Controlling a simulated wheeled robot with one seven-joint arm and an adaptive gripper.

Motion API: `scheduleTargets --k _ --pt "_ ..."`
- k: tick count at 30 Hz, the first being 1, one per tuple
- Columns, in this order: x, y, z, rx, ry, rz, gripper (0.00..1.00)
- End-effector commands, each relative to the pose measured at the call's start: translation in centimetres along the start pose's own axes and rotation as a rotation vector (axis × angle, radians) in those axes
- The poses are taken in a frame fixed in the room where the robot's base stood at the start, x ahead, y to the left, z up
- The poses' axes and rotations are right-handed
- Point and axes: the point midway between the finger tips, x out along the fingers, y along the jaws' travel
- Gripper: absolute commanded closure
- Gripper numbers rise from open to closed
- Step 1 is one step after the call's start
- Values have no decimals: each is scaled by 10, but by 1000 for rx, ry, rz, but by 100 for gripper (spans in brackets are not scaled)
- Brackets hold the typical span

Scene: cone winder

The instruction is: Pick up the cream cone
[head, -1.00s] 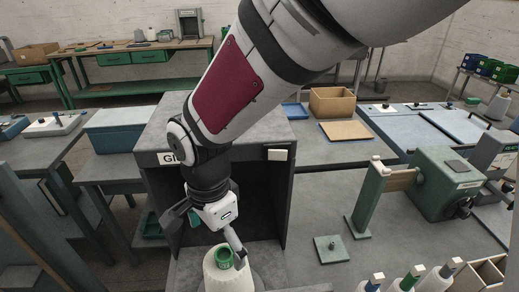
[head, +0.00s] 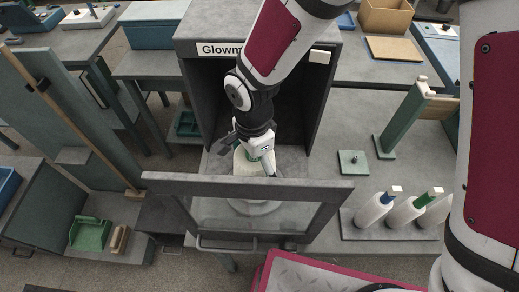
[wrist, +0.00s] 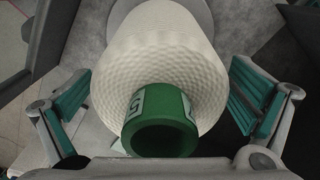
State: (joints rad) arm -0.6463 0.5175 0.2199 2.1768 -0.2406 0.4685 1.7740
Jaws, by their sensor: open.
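The cream cone (wrist: 150,60), with a textured cream body and a green tube (wrist: 160,125) at its top, fills the middle of the wrist view. The tube end points toward my palm. The cone rests on a pale round base (head: 254,207).
The cabinet (head: 308,115) has dark walls on both sides of my arm. A framed transparent panel (head: 330,190) spans its front, near the cone. Several white cones with coloured tops (head: 374,210) stand on a rack to the right.

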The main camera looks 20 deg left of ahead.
Motion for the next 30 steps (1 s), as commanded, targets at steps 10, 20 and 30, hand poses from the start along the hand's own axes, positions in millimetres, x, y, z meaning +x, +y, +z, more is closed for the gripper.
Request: scheduleTargets --k 10,20,30 --pt "0 0 0 0 0 1 48" --pt "-2 0 0 1 1 0 52" --pt "-53 -2 -1 1 1 -6 52"
